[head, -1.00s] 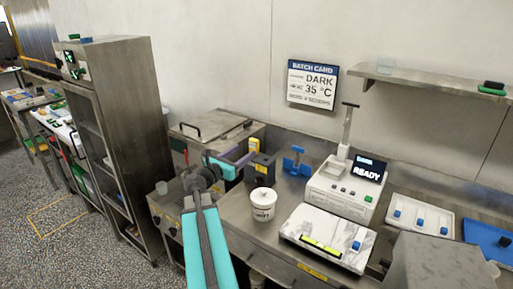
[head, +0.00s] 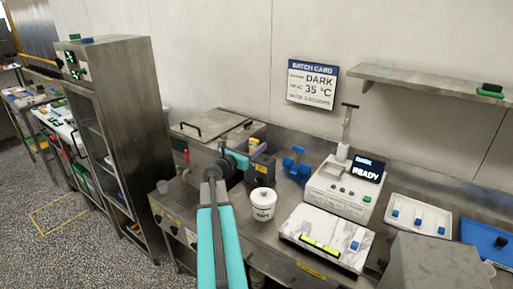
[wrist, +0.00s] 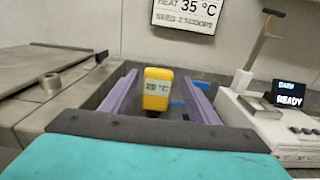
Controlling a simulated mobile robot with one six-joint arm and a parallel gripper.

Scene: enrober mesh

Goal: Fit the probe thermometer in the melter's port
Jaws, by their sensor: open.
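The probe thermometer (wrist: 157,88) has a yellow body and a pale display that seems to read 20 °C. It stands upright between the two purple fingers of my gripper (wrist: 158,98), with space on both sides. The fingers are open and not closed on it. Its probe is hidden below. In the head view the thermometer (head: 254,143) is a small yellow patch beside my gripper (head: 259,149), above a dark block (head: 263,168). The steel lidded unit (head: 205,127) behind looks like the melter. A short round fitting (wrist: 50,81) on steel at the left may be its port.
A white tub (head: 263,205) stands in front of the dark block. A blue stand (head: 295,163) and a white instrument showing READY (head: 342,190) are to the right. A tall steel cabinet (head: 128,130) rises at the left.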

